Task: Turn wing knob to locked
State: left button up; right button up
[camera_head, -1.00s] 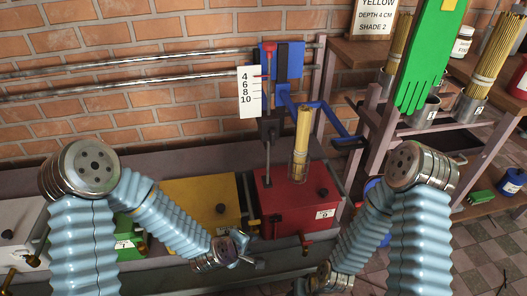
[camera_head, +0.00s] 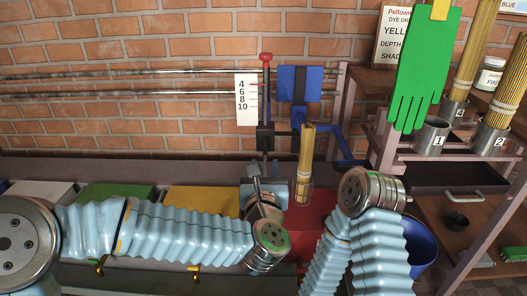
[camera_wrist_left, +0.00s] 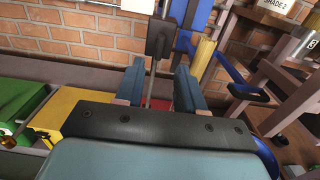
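A thin upright rod with a red knob (camera_head: 265,57) on top stands beside a white scale card (camera_head: 245,98) marked 4, 6, 8, 10. A dark block (camera_head: 265,139) sits on the rod; it also shows in the left wrist view (camera_wrist_left: 160,38). I cannot make out a separate wing shape or whether anything is locked. My left gripper (camera_head: 264,186) is below the block. In the left wrist view its two blue fingers (camera_wrist_left: 158,88) are spread, with the rod between them and the block just beyond. My right gripper is not visible; only its arm shows.
A bundle of sticks (camera_head: 305,155) stands just right of my left gripper, above a red box (camera_head: 312,222). A blue bracket (camera_head: 299,85) is on the wall side. A shelf with metal cups (camera_head: 432,137) and a green glove (camera_head: 425,75) stands at right.

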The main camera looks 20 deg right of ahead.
aim_at(265, 148)
pick_arm(q)
jog(key=x, duration=0.7)
jog(key=shift+w+d+f+p, duration=0.1)
jog(key=shift+w+p, duration=0.2)
jog(key=shift+w, duration=0.1)
grip_shut()
